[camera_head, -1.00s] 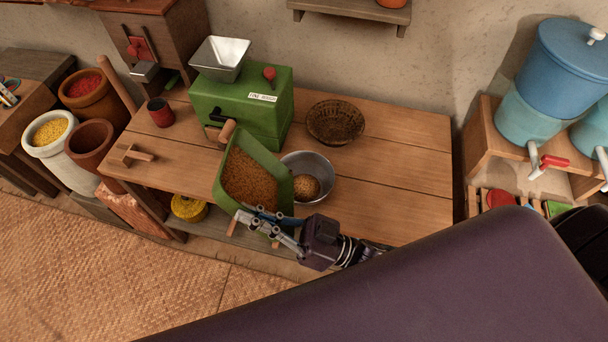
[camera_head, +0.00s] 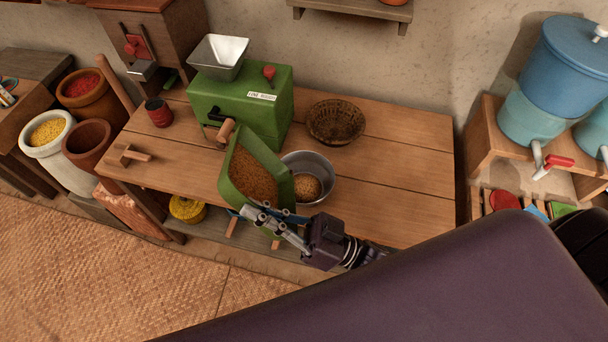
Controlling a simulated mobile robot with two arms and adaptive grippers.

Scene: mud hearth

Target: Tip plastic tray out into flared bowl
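The green plastic tray (camera_head: 251,178) holds brown grain and is tilted, its right side beside and partly over the flared bowl. The flared bowl (camera_head: 322,171) is grey metal and stands on the wooden table; a small heap of brown grain (camera_head: 307,187) lies in it. My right gripper (camera_head: 262,214) is at the near edge of the tray, its fingers closed on that edge; part of the fingers is hidden behind the tray. My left gripper does not show.
A green mill (camera_head: 240,104) with a metal hopper stands behind the tray. A brown woven basket (camera_head: 336,122) sits behind the bowl, and a red cup (camera_head: 159,112) stands at the left. The table's right part (camera_head: 400,180) is clear.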

